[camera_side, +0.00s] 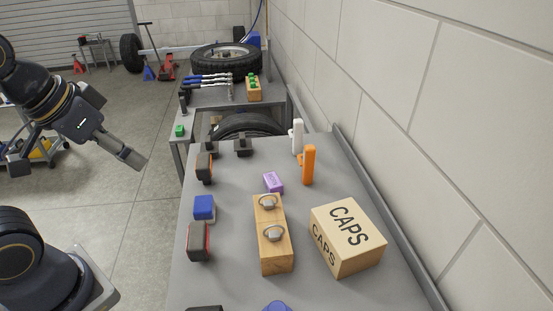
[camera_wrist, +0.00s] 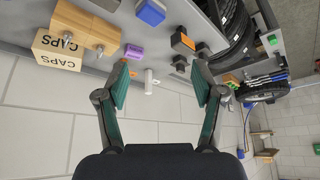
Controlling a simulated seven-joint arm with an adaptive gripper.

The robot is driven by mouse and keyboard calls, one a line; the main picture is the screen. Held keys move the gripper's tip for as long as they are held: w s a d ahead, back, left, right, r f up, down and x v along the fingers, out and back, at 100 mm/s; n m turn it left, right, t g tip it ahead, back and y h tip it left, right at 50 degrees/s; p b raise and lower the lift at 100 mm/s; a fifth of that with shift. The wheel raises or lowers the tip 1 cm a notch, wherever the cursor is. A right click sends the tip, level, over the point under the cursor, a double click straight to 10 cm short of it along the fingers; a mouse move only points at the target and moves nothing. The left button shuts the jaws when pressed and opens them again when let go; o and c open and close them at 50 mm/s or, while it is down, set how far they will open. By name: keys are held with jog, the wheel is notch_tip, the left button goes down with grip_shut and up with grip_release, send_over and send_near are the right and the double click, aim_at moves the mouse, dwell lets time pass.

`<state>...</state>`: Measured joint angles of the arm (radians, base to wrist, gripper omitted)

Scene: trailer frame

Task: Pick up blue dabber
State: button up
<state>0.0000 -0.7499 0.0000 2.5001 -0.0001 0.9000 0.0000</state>
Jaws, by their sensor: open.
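A blue block with a pale base (camera_side: 204,207), which looks like the blue dabber, sits near the left edge of the grey table (camera_side: 225,275). It also shows at the top of the wrist view (camera_wrist: 151,11). Another blue thing (camera_side: 277,306) is cut off by the bottom edge of the side view; I cannot tell what it is. My gripper (camera_side: 133,158) is in the air left of the table, well apart from the blue block. In the wrist view my gripper (camera_wrist: 160,78) has its fingers spread wide with nothing between them.
A black-and-red block (camera_side: 199,242) and a black-and-orange block (camera_side: 205,168) flank the blue one. A purple block (camera_side: 273,182), a wooden block with bolts (camera_side: 272,250), a CAPS box (camera_side: 347,237), and white (camera_side: 297,135) and orange (camera_side: 308,165) upright pieces stand further right, near the wall.

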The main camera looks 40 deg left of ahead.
jog(key=shift+o, duration=0.3)
jog(key=n+g, duration=0.5)
jog(key=n, duration=0.4)
send_over(203, 203)
notch_tip(203, 203, down, 3)
jog(key=shift+g, duration=0.3)
jog(key=f, duration=1.1)
jog(key=shift+s+a+f, duration=0.1)
jog(key=shift+s+f, duration=0.15)
jog(key=shift+s, duration=0.05)
jog(key=shift+w+f, duration=0.15)
jog(key=shift+f, duration=1.45)
jog(key=shift+w+f, duration=0.1)
jog(key=shift+f, duration=1.45)
jog(key=shift+c, duration=0.4)
jog(key=c, duration=1.2)
